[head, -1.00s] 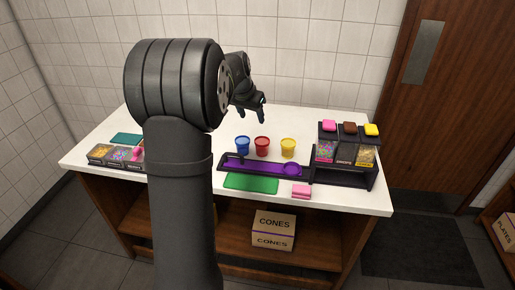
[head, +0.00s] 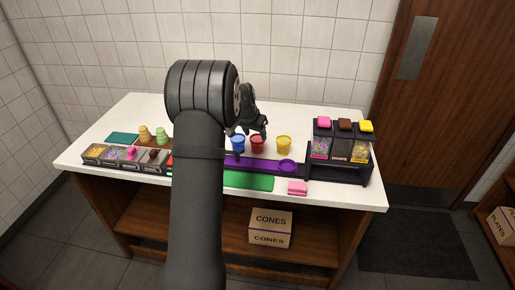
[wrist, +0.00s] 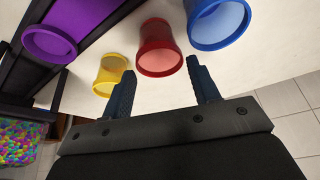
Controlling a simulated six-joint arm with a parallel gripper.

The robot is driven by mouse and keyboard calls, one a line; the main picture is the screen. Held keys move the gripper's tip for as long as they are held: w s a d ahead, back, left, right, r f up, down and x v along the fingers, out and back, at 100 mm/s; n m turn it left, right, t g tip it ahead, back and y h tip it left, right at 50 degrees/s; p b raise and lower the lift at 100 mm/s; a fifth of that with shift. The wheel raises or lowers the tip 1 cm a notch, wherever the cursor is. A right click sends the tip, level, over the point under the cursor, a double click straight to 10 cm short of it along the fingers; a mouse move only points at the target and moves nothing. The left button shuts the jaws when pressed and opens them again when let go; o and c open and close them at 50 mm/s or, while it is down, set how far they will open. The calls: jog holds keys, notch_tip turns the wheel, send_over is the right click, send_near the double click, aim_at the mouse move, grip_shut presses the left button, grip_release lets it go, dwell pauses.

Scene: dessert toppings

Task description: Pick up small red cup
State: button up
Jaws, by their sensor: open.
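The small red cup (head: 257,145) stands upright on the white counter between a blue cup (head: 237,144) and a yellow cup (head: 284,144). My gripper (head: 250,134) is open and empty, low and close behind the cups, partly covering the red and blue ones in the head view. In the wrist view, the red cup (wrist: 159,50) lies ahead of the open fingers (wrist: 163,88), roughly between their lines and apart from them. The blue cup (wrist: 218,22) is near the fingers' other side, and the yellow cup (wrist: 110,75) is close to one fingertip.
A purple tray with a purple cup (head: 287,165) lies in front of the cups, with a green mat (head: 250,181) and pink block (head: 297,187) nearer the edge. A topping dispenser rack (head: 341,150) stands right. Topping bins (head: 125,153) and cones are left.

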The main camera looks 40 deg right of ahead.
aim_at(257, 138)
jog(key=x, duration=0.4)
jog(key=shift+d+f, duration=0.2)
jog(key=shift+f, duration=0.05)
jog(key=c, duration=0.6)
jog(key=shift+r, duration=0.1)
